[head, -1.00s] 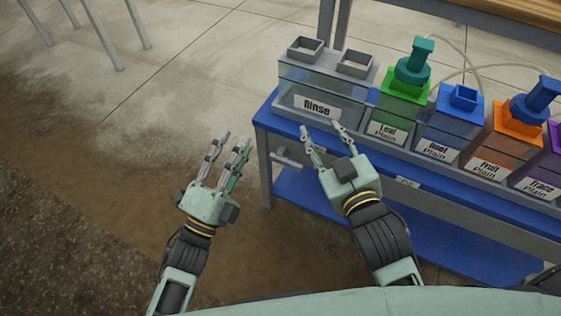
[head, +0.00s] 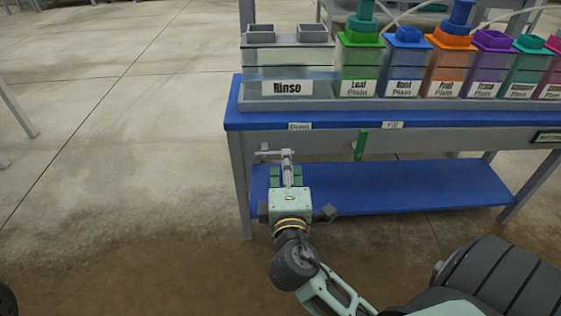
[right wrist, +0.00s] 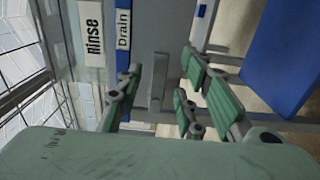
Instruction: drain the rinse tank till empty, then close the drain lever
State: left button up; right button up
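The clear rinse tank (head: 290,57) stands at the left end of the blue bench, with a "Rinse" label on its front. I cannot tell its liquid level. Below it, under a "Drain" label (head: 300,126), is the grey drain lever (head: 268,153), sticking out sideways. My right gripper (head: 288,160) is in front of the lever, fingers pointing at it and partly hiding it. In the right wrist view the green-padded fingers (right wrist: 158,95) are spread, with a grey bar between them; contact is unclear. My left gripper is out of view.
A green lever (head: 361,144) hangs under the "Fill" label to the right. Coloured tanks (head: 405,60) line the bench to the right of the rinse tank. A blue lower shelf (head: 420,187) lies beneath. The floor (head: 120,130) to the left is clear.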

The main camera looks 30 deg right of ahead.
jog(key=shift+b+x, duration=0.5)
jog(key=shift+x, duration=1.65)
jog(key=shift+a, duration=0.1)
jog(key=shift+c, duration=0.4)
grip_shut()
